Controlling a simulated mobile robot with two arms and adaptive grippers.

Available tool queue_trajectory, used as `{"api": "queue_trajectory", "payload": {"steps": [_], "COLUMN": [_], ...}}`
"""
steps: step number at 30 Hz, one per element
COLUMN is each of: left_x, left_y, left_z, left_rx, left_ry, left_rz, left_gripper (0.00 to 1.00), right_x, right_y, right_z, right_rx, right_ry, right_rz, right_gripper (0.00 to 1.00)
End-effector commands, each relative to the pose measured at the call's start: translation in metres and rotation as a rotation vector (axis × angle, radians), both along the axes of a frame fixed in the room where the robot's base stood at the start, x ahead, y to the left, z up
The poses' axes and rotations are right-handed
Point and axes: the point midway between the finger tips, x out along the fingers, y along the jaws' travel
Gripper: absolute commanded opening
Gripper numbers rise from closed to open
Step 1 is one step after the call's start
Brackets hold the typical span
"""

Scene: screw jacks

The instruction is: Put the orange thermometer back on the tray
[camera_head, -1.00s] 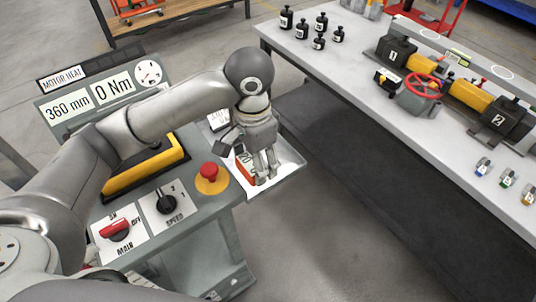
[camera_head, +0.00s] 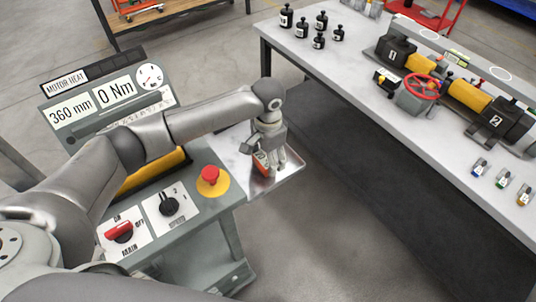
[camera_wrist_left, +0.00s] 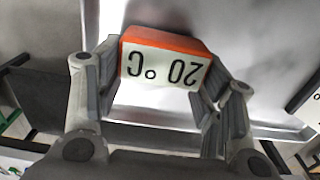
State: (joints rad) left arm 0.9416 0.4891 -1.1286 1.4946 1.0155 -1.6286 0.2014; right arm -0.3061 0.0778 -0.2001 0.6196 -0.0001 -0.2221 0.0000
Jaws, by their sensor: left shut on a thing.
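The orange thermometer (camera_head: 261,162) is a small block; its white face reads "20 °C" upside down in the left wrist view (camera_wrist_left: 163,66). My left gripper (camera_head: 271,170) points down over the metal tray (camera_head: 288,181) at the side of the grey control console. It is shut on the thermometer, with one finger on each side of it in the left wrist view (camera_wrist_left: 158,88). The fingers partly hide the thermometer in the head view. I cannot tell whether its underside touches the tray. My right gripper is not in view.
The console (camera_head: 212,228) carries a red emergency button (camera_head: 210,174), a red main switch (camera_head: 119,232) and a black speed knob (camera_head: 169,204). A long table (camera_head: 365,92) with black weights (camera_head: 319,41) and a red handwheel (camera_head: 422,85) stands to the right, across a gap.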

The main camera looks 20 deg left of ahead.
Motion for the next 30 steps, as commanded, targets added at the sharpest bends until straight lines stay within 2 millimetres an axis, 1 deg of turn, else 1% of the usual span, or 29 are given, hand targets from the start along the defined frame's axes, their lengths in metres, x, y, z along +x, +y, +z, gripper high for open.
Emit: {"api": "queue_trajectory", "payload": {"steps": [5, 11, 12, 16, 17, 26, 30], "left_x": [0.0003, 0.0000, -0.0001, -0.0001, 0.0000, 0.0000, 0.0006], "left_y": [-0.0002, -0.0003, -0.0001, -0.0001, 0.0000, 0.0000, -0.0004], "left_z": [-0.0031, -0.0048, -0.0055, -0.0053, -0.0053, -0.0049, 0.0026], "left_rx": [-0.001, -0.001, -0.001, -0.001, -0.001, -0.001, -0.002], "left_ry": [-0.002, -0.001, -0.001, -0.001, -0.001, -0.001, -0.002], "left_rz": [0.000, 0.000, 0.000, 0.000, 0.000, 0.000, -0.001], "left_gripper": [0.33, 0.33, 0.64, 0.81, 0.83, 0.83, 0.83], "right_x": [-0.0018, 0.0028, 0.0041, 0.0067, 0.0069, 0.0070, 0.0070], "right_y": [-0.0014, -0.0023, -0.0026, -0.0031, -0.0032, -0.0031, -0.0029], "right_z": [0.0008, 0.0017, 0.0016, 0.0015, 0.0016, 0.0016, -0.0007], "right_rx": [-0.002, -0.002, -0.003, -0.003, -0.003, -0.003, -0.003], "right_ry": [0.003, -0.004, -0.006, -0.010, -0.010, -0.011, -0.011], "right_rz": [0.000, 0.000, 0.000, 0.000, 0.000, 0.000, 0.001], "right_gripper": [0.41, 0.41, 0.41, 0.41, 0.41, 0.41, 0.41]}}
